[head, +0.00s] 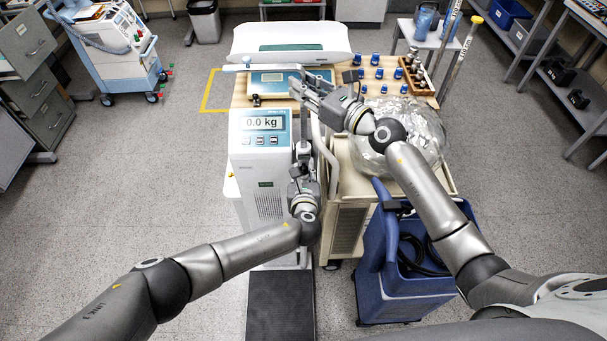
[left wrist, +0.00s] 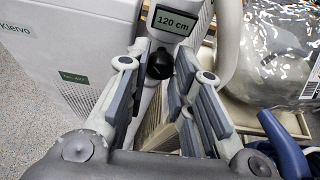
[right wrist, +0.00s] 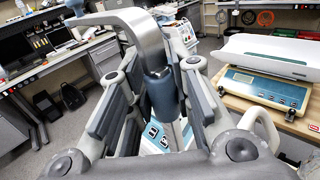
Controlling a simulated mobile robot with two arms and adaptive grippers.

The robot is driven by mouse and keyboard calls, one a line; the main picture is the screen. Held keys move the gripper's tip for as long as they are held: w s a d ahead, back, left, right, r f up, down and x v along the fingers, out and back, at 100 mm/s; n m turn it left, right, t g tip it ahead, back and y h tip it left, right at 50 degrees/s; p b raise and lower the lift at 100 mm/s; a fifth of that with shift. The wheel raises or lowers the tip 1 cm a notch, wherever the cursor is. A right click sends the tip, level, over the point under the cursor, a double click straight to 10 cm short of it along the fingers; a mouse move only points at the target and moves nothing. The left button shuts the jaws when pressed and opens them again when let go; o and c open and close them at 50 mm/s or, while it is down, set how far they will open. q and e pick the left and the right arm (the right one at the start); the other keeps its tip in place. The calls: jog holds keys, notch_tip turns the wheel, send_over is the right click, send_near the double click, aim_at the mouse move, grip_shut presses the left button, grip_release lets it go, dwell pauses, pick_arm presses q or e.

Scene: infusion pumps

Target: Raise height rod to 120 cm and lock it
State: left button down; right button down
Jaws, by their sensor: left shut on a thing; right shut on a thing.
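The height rod shows in the right wrist view as a grey angled bar (right wrist: 120,22) with a dark blue-grey sleeve (right wrist: 165,95) below it. My right gripper (right wrist: 162,66) is shut on that sleeve. In the head view, the right gripper (head: 297,88) is above the scale's column, by the bar (head: 262,67). In the left wrist view, a small display (left wrist: 173,22) reads 120 cm, with a round black knob (left wrist: 160,65) just below it. My left gripper (left wrist: 165,74) is shut on the knob; its pads partly frame it. In the head view, the left gripper (head: 303,158) is lower, beside the column.
The scale's console (head: 262,122) reads 0.0 kg, with its black platform (head: 280,305) below. A bagged cart (head: 450,190) and a blue bin (head: 400,275) stand close on the right.

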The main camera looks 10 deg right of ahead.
pick_arm(q)
jog(key=shift+m+y, duration=0.7)
jog(key=shift+m, duration=0.3)
jog(key=c, duration=1.3)
grip_release()
jog(key=shift+d, duration=0.1)
jog(key=shift+o, duration=0.2)
jog(key=shift+s, duration=0.15)
jog(key=v, duration=1.1)
jog(key=shift+s, duration=0.4)
